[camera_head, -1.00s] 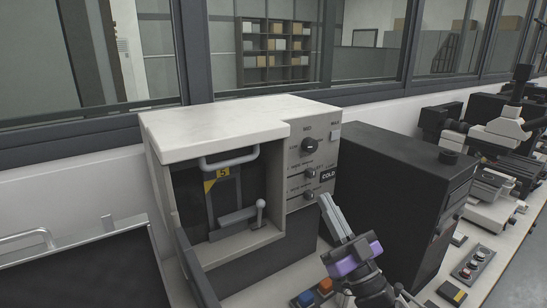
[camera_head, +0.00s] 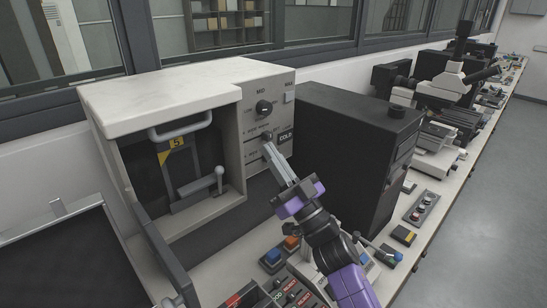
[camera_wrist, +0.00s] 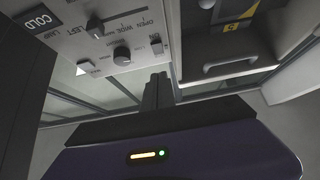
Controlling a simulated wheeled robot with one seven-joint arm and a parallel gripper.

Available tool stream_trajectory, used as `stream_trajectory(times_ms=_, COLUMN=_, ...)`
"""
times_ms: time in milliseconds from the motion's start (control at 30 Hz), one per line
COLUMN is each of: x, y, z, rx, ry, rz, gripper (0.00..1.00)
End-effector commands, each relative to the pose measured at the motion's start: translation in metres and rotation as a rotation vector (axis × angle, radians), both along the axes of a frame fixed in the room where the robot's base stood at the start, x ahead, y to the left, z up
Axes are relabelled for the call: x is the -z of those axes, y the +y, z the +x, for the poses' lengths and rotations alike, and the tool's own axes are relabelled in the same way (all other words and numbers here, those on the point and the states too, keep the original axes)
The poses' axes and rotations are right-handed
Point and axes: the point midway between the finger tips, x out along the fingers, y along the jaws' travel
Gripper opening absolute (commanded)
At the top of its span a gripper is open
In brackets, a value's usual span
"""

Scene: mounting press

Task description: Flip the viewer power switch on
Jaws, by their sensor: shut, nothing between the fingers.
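The pale press cabinet (camera_head: 160,100) stands at left with a control panel (camera_head: 254,90) on its right front. The panel has a dark round knob (camera_head: 263,107), a pale button (camera_head: 289,97), a small lower control (camera_head: 266,135) and a COLD label (camera_head: 286,136). The wrist view shows the shut fingers (camera_wrist: 157,92) below the round knob (camera_wrist: 122,55). The gripper hides part of the lower panel.
A lever (camera_head: 219,178) stands in the cabinet's open bay, under a handle (camera_head: 182,127). A tall black box (camera_head: 350,135) is close to the right of my gripper. Buttons (camera_head: 280,250) lie in front on the bench. Microscopes (camera_head: 445,85) stand further right.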

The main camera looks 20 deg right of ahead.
Motion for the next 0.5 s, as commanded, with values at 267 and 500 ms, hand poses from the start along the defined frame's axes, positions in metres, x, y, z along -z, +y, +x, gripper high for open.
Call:
stream_trajectory(times_ms=267, x=-0.038, y=0.015, z=0.043, rx=-0.003, ry=-0.001, rz=-0.001, gripper=0.00)
stream_trajectory(times_ms=500, x=-0.036, y=0.025, z=0.072, rx=-0.004, ry=0.002, rz=0.002, gripper=0.00)
